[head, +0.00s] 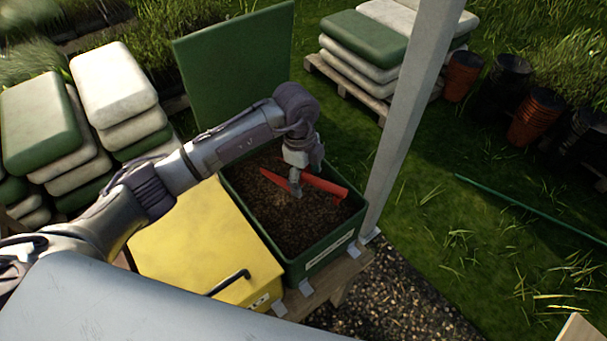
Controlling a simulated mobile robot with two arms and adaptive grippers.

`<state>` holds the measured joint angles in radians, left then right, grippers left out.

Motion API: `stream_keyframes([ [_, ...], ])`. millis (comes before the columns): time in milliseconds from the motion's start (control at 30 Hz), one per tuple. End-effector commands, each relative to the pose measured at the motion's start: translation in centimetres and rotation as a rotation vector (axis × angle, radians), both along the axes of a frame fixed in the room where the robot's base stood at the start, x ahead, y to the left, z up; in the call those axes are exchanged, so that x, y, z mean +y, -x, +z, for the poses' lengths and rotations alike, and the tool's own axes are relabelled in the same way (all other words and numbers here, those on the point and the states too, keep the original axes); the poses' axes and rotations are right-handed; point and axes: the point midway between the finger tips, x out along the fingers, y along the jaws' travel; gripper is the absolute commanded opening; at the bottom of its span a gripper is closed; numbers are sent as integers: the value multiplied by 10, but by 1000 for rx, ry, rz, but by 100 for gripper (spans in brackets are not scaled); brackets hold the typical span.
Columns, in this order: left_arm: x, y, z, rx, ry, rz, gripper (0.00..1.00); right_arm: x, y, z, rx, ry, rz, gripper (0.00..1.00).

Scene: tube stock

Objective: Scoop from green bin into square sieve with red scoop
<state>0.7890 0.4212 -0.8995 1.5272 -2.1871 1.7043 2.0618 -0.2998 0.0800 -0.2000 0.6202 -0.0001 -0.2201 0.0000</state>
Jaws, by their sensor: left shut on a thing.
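The green bin (318,262) stands open on a wooden bench, with brown, crumbly material (270,205) inside. My left gripper (297,187) is over the bin, pointing down, and is shut on the red scoop (325,185). The scoop lies at a slant, low over the material or touching it; I cannot tell which. Part of the scoop is hidden by the gripper. The square sieve is not in view, and neither is my right gripper.
A yellow lidded bin (195,245) with a black handle stands left of the green bin. The green lid (232,62) stands up behind it. A grey post (408,120) rises close on the right. Stacked sacks (112,85) are at left, with pots (535,112) at right.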

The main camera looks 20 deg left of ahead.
Motion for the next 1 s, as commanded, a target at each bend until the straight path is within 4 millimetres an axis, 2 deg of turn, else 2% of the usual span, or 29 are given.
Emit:
stream_keyframes([
  [100,-3,0,12,-7,-14,-1,20,1,0,11,0,-1,0,39],
  [600,-19,6,42,-28,-83,0,20,1,0,39,0,-1,0,39],
  [1000,-26,8,52,-38,-114,1,20,1,0,48,0,-1,-1,39],
])
